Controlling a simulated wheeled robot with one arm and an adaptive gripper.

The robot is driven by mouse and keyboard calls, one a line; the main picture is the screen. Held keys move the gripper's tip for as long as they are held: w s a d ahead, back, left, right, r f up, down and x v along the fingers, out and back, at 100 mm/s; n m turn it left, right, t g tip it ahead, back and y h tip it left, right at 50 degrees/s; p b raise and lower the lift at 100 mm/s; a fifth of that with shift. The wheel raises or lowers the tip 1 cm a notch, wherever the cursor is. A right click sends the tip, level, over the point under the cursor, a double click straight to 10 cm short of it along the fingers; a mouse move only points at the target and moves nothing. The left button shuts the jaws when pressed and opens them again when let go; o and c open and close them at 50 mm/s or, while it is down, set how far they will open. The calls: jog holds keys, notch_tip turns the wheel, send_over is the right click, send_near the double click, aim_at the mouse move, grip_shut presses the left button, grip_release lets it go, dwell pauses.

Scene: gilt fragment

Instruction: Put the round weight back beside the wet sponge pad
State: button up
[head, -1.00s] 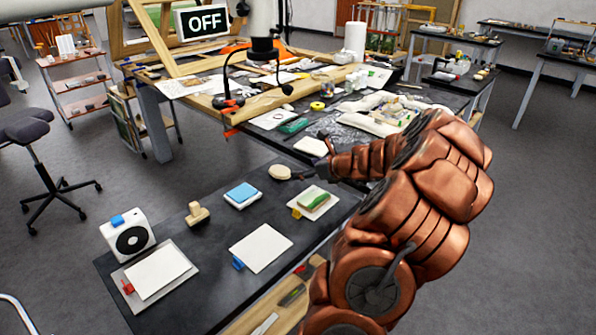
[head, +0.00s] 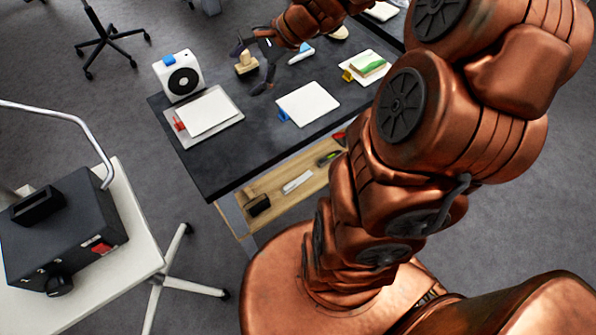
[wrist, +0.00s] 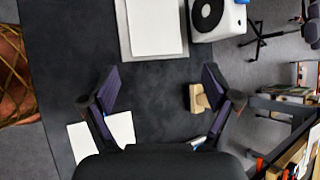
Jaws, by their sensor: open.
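A pale round disc (head: 340,33), perhaps the round weight, lies at the back of the dark table, partly cut off by my arm. I cannot tell which is the wet sponge pad. My gripper (head: 248,70) is open and empty above the table, near a wooden knobbed block (head: 247,63). In the wrist view my gripper (wrist: 160,75) spans bare table, with the block (wrist: 197,98) beside its right finger.
A white box with a black dial (head: 180,76) and a board with white paper (head: 208,114) stand at the table's left. A white sheet (head: 307,103) lies mid-table. A wooden shelf (head: 300,186) is below. A white side table with a black device (head: 60,235) stands left.

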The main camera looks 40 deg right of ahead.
jog(key=s+a+f+n+g+h, duration=0.2)
jog(key=s+a+n+g, duration=0.3)
jog(key=s+a+n, duration=0.7)
jog(key=s+d+n+g+h, duration=0.1)
jog(key=s+d+n+h, duration=0.1)
jog(key=s, duration=0.5)
jog(key=s+d+n+g+h, duration=0.1)
jog(key=s+d+n+h, duration=0.1)
jog(key=s, duration=0.5)
jog(key=shift+s+d+f+n+h, duration=0.15)
jog(key=shift+s+d+n+h, duration=0.25)
jog(key=shift+d+n, duration=0.25)
notch_tip(320, 180, up, 3)
jog(key=p, duration=0.3)
